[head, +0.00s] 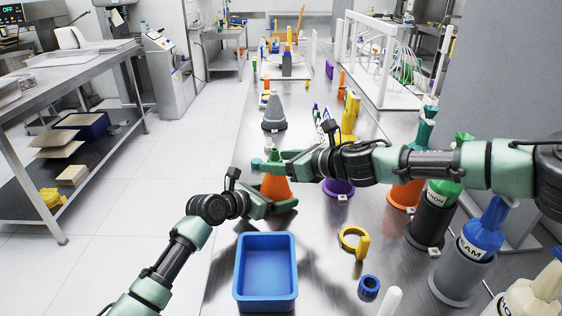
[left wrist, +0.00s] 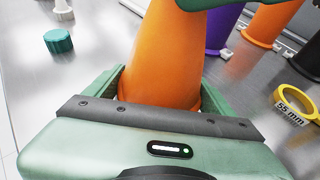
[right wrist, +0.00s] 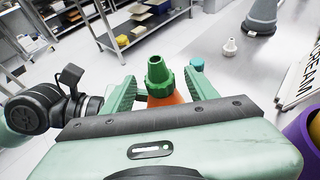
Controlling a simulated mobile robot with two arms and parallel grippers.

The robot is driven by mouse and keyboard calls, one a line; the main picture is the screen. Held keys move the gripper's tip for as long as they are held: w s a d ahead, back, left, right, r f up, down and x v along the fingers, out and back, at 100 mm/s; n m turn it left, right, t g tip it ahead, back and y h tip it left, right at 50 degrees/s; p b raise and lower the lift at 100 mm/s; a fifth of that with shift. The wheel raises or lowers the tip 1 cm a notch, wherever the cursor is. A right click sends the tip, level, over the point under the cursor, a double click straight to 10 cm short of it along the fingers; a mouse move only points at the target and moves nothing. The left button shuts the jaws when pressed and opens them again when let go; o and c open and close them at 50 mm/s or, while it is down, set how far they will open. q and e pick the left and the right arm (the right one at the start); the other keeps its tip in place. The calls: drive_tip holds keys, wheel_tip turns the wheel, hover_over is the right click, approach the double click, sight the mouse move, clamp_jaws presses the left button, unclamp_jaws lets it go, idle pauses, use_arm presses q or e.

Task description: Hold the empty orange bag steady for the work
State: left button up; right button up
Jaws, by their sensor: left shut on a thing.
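The orange bag (head: 275,188) stands upright like a cone on the steel table, with a green collar and nozzle (head: 274,154) on top. My left gripper (head: 272,198) is shut on its lower part; in the left wrist view the orange bag (left wrist: 165,60) fills the space between the fingers. I cannot see inside the bag. My right gripper (head: 272,166) is at the bag's top. In the right wrist view its fingers are open on either side of the green nozzle (right wrist: 159,76), with gaps showing on both sides.
A blue tray (head: 266,234) stands in front of the bag. A yellow ring (head: 352,241) and a blue ring (head: 369,287) lie to the right. Several labelled bags stand along the right edge. A teal cap (left wrist: 58,41) and a grey cone (head: 274,112) are beyond the bag.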

use_arm(q)
drive_tip(key=o, duration=1.4)
use_arm(e)
drive_tip(key=v, duration=1.2)
use_arm(q)
drive_tip(key=shift+s+a, duration=0.1)
